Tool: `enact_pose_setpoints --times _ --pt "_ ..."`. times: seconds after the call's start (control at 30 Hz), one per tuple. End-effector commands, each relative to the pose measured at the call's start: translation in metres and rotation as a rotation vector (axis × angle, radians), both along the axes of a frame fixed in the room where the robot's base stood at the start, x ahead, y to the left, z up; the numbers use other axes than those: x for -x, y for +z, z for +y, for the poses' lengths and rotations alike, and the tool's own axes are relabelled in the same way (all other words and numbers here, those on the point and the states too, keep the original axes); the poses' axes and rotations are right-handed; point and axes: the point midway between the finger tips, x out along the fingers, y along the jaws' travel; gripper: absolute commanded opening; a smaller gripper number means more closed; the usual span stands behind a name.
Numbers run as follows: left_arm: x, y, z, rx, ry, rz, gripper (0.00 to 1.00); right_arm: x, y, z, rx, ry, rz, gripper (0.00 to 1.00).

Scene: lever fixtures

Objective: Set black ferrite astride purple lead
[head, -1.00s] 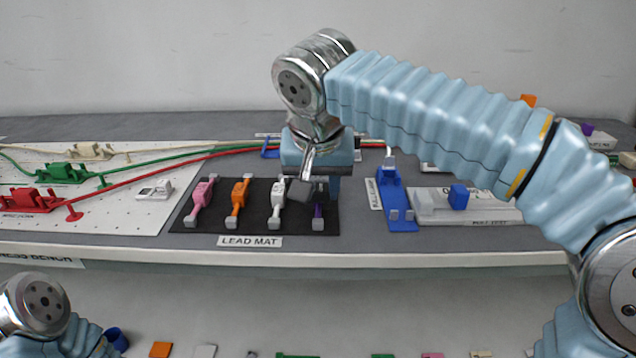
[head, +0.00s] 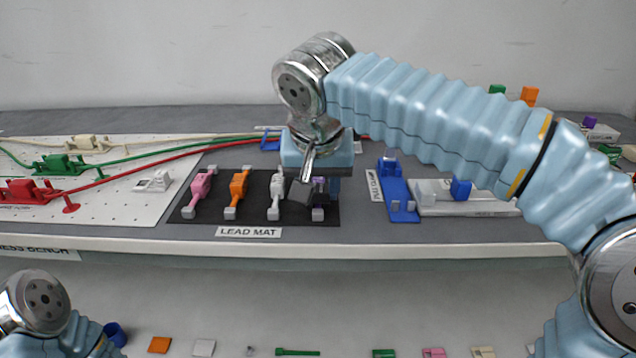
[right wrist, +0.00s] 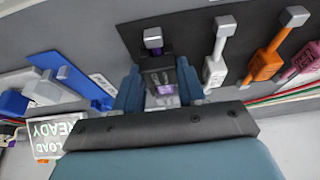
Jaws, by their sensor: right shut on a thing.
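My right gripper (right wrist: 160,88) is shut on the black ferrite (right wrist: 157,66), a small dark block between its fingers in the right wrist view. The purple lead (right wrist: 156,51) lies in line with it; purple shows on both sides of the block, and a grey end piece (right wrist: 153,36) sticks out beyond. I cannot tell whether the ferrite is fully seated. In the head view my right gripper (head: 318,188) is low over the right end of the lead mat (head: 262,214). It hides most of the purple lead there, apart from its grey near end (head: 318,214). My left gripper is out of view.
White (head: 276,192), orange (head: 238,192) and pink (head: 200,190) leads lie close by on the mat. A blue clamp (head: 397,190) and a grey fixture (head: 430,198) stand to the right. A pegboard (head: 120,205) with red, green and cream cables is on the left.

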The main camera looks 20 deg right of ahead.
Motion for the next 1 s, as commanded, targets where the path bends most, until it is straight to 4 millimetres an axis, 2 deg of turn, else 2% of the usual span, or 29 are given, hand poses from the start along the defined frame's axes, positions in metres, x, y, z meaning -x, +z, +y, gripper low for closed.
enact_pose_setpoints --times 0.33,0.37,0.5,0.53,0.73,0.9,1.0 --pt "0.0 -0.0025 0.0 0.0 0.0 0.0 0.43 -0.0001 -0.0033 0.0 0.0 0.0 -0.001 0.1" --pt "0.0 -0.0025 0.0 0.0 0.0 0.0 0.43 -0.0001 -0.0033 0.0 0.0 0.0 -0.001 0.44" --pt "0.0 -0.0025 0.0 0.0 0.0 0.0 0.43 -0.0001 -0.0033 0.0 0.0 0.0 -0.001 0.66" --pt "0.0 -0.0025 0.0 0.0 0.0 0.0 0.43 -0.0001 -0.0033 0.0 0.0 0.0 -0.001 0.69" --pt "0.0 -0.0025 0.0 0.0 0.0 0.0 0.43 -0.0001 -0.0033 0.0 0.0 0.0 0.0 0.69" --pt "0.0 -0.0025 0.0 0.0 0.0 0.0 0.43 -0.0001 -0.0034 0.0 0.0 0.0 0.0 0.95" --pt "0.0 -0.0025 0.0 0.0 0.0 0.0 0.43 -0.0001 -0.0034 0.0 0.0 0.0 0.0 0.95"
